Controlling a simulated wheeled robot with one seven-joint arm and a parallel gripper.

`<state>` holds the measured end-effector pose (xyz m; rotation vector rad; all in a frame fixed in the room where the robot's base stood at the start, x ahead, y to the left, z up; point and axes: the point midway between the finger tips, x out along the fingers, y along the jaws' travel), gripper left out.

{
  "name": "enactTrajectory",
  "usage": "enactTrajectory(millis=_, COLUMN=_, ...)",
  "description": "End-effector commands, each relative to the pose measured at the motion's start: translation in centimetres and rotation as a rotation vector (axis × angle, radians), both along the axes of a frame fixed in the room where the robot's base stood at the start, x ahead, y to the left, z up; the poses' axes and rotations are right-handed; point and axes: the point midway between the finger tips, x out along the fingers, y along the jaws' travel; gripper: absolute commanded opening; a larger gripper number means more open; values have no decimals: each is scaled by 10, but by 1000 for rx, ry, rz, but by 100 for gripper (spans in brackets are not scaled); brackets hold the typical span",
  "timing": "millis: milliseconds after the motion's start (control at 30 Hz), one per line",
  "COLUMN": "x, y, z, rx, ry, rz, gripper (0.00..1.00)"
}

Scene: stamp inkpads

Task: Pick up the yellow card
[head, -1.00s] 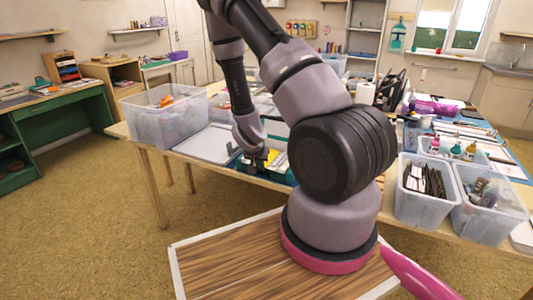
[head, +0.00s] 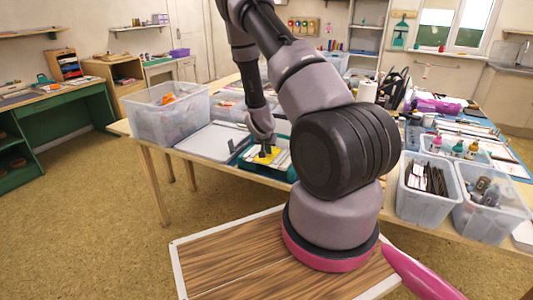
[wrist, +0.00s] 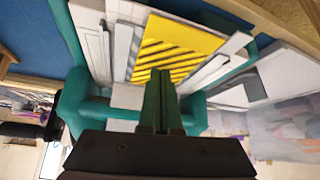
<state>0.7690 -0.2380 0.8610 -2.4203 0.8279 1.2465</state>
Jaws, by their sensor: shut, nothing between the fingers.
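The yellow card (wrist: 178,48) has dark diagonal stripes along one part and lies among white and grey pieces in a teal-edged tray (wrist: 68,32). In the head view the yellow card (head: 268,153) shows as a small patch on the table, just by my gripper (head: 266,148). In the wrist view my gripper (wrist: 161,80) is shut with its fingers together and nothing between them. Its fingertips overlap the near edge of the card in the picture; I cannot tell whether they touch it.
A clear bin (head: 165,118) stands left on the table, with a grey flat board (head: 212,141) beside the tray. Clear bins with bottles and dark items (head: 423,200) stand to the right. Floor at the front left is clear.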

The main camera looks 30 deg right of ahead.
Motion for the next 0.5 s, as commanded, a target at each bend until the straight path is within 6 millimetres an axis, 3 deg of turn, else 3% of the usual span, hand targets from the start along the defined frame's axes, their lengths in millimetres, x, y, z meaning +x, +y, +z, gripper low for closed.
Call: enactTrajectory(millis=500, x=-5, y=5, z=-9, rx=3, ry=5, rz=1, gripper=0)
